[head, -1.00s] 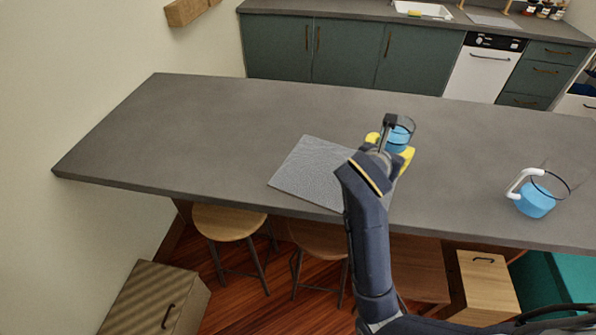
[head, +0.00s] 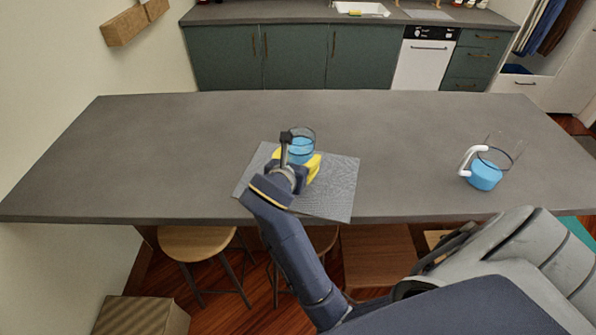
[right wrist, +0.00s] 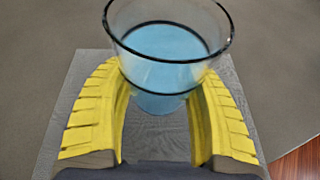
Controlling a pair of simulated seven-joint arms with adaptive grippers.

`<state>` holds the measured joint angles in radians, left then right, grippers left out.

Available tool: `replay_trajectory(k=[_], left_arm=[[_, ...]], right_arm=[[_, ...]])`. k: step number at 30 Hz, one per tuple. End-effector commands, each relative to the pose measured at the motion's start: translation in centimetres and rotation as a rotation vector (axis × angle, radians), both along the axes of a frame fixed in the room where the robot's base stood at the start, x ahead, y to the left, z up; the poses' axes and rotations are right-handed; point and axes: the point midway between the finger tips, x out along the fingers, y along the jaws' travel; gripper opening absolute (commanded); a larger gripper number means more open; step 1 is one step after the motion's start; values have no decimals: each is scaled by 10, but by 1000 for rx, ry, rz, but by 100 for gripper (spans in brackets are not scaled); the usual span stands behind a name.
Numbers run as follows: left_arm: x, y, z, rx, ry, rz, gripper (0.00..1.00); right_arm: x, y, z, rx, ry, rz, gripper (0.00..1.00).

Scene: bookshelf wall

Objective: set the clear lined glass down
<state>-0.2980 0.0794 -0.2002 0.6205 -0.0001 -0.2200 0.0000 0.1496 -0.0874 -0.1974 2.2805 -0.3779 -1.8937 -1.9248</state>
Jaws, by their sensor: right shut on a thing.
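The clear lined glass (head: 302,144) has dark rings and blue in its lower part. It is upright in my right gripper (head: 298,164), whose yellow fingers are shut around it. The right wrist view shows the glass (right wrist: 170,45) between both fingers (right wrist: 163,80). The glass is over a grey woven placemat (head: 335,185), near its far edge in the head view. The placemat also fills the area below the glass in the right wrist view (right wrist: 75,85). I cannot tell whether the glass's base touches it. My left gripper is not in view.
A clear mug (head: 486,172) with a white handle and blue lower part stands well to the right on the grey counter (head: 150,150). The counter is clear left of the placemat and between placemat and mug. Stools (head: 195,243) stand below the near edge.

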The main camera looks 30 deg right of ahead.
Motion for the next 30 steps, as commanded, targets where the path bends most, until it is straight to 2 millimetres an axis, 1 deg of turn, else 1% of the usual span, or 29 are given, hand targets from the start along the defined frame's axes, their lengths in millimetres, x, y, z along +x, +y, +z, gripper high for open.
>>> replay_trajectory(k=[5,12,14,24,30], left_arm=[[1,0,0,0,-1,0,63],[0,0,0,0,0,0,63],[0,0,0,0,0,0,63],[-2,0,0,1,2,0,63],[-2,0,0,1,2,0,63]], right_arm=[[0,0,-10,-1,-1,1,12],[0,0,-37,-2,1,1,12],[0,0,-42,-2,1,1,12],[0,1,-46,1,0,1,12],[0,1,-53,4,5,3,12]])
